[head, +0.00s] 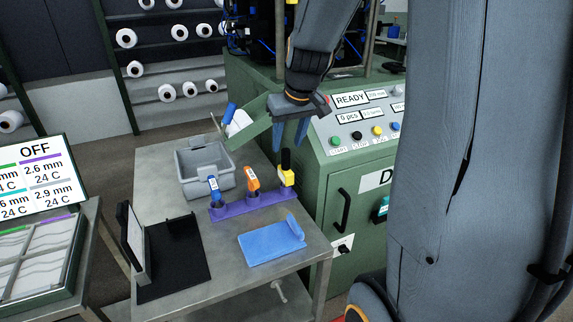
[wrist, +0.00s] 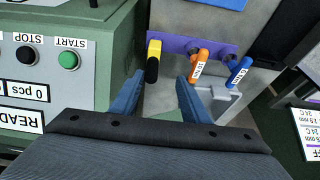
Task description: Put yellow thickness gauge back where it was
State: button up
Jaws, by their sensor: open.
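The yellow thickness gauge (head: 287,177), with a black upper part, stands upright at the right end of the purple rack (head: 232,209). It also shows in the wrist view (wrist: 153,62), at the rack's left end there. An orange gauge (head: 252,179) and a blue gauge (head: 214,189) stand in the same rack. My gripper (head: 289,146) is open and empty, its blue fingers pointing down near and above the yellow gauge. In the wrist view the gauge appears just beyond the gap between my fingertips (wrist: 159,78). Whether the gauge is fully seated cannot be told.
A grey bin (head: 206,178) stands behind the rack beside a green chute (head: 243,137). A blue tray (head: 272,243) and a black stand (head: 176,252) are in front. The green machine (head: 362,180) with its button panel borders the table on the right.

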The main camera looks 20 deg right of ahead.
jog(key=s+a+f+g, duration=0.1)
jog(key=s+a+f, duration=0.3)
jog(key=s, duration=0.5)
jog(key=s+a+f+g, duration=0.2)
jog(key=s+a+f, duration=0.2)
jog(key=s, duration=0.5)
jog(key=shift+s+a, duration=0.35)
jog(key=shift+a, duration=0.8)
jog(key=shift+f, duration=0.1)
